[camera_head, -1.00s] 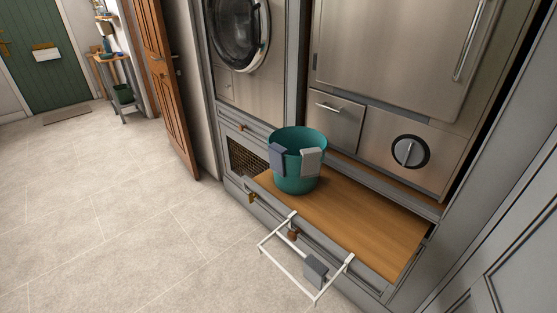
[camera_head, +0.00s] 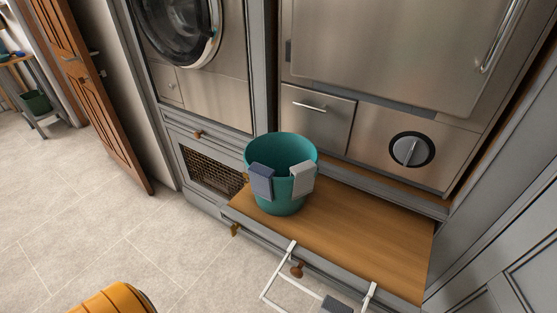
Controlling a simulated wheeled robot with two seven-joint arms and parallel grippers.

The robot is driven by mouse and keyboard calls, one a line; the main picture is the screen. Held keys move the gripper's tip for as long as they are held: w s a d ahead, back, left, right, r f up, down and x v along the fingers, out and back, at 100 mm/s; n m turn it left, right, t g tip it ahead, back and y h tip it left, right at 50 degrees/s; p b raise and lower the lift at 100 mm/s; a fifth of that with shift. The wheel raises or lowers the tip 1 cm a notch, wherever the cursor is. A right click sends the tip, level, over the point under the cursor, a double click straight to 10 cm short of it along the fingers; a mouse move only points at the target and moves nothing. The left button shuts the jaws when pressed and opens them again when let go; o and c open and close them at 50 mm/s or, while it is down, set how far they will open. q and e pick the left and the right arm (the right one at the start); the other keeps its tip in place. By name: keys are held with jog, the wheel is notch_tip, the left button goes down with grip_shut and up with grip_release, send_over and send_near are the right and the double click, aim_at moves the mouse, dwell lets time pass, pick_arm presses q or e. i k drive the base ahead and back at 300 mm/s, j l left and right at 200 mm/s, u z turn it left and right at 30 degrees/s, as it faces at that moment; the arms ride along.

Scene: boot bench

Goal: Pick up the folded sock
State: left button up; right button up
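A teal bucket (camera_head: 282,205) stands on the wooden bench board (camera_head: 385,232). A folded blue cloth piece (camera_head: 262,182) hangs over its front left rim, and a folded light grey piece (camera_head: 302,179) hangs over its front right rim. A darker grey folded piece (camera_head: 337,304) hangs on a white wire rail (camera_head: 277,270) at the bench front, partly cut off by the bottom edge. I cannot tell which of these is the sock. Neither of my grippers shows in the view.
Steel appliances and a grey cabinet stand behind and beside the bench. A brown knob (camera_head: 297,269) sticks out at the bench front. An open wooden door (camera_head: 90,95) stands at left. The tiled floor (camera_head: 110,235) in front is mostly clear.

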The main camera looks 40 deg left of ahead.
aim_at(260, 176)
jog(key=j+z, duration=0.3)
jog(key=j, duration=0.15)
jog(key=j+z, duration=0.25)
jog(key=j, duration=0.25)
jog(key=j+z, duration=0.3)
jog(key=j, duration=0.2)
jog(key=j+z, duration=0.3)
jog(key=j, duration=0.15)
jog(key=k+j+z, duration=0.25)
jog(key=j, duration=0.15)
jog(key=k+j+z, duration=0.15)
jog(key=j+z, duration=0.15)
jog(key=j, duration=0.15)
jog(key=k+j+z, duration=0.55)
jog(key=j, duration=0.15)
jog(key=i+j, duration=0.05)
jog(key=i, duration=0.05)
